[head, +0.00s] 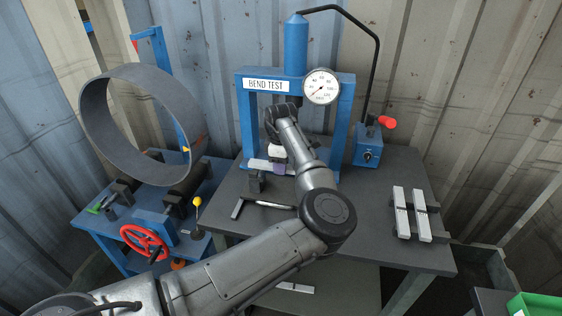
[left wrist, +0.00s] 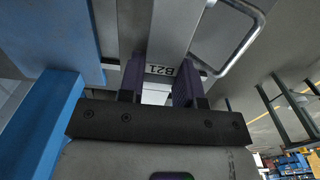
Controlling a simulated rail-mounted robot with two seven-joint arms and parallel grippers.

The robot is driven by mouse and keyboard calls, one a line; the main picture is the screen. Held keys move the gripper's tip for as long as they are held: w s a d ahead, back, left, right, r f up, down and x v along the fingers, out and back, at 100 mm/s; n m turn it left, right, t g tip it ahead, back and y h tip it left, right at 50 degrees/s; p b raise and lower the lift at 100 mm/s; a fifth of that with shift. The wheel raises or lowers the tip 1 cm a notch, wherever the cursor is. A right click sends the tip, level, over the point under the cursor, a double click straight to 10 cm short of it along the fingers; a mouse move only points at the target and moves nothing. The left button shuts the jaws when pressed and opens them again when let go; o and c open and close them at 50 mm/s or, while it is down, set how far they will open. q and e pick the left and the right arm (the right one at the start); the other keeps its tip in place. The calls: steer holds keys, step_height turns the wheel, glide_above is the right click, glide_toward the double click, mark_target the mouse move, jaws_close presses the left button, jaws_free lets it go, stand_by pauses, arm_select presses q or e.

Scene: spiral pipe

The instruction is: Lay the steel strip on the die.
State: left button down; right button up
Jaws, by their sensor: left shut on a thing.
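My left gripper (head: 280,168) has purple fingers and is in the bend test press (head: 345,125), low between its blue columns. In the left wrist view, its fingers (left wrist: 158,88) are shut on a steel strip (left wrist: 175,35) marked B21, which runs away from them. In the head view, a pale flat piece, probably this strip (head: 259,164), shows beside the fingers at the foot of the press. My arm hides much of this area. I cannot make out the die, or whether the strip touches it. My right gripper is not in view.
Two more pale strips (head: 401,205) lie on the right of the dark table (head: 375,245). The pump with red-ended lever (head: 367,145) stands right. A pipe ring (head: 94,120) stands left.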

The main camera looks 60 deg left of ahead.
arm_select(q)
steer(key=shift+f, duration=0.3)
steer(key=c, duration=0.7)
jaws_free()
steer(key=shift+c, duration=0.2)
step_height(320, 180, up, 14)
steer(key=p, duration=0.3)
steer(key=shift+f, duration=0.15)
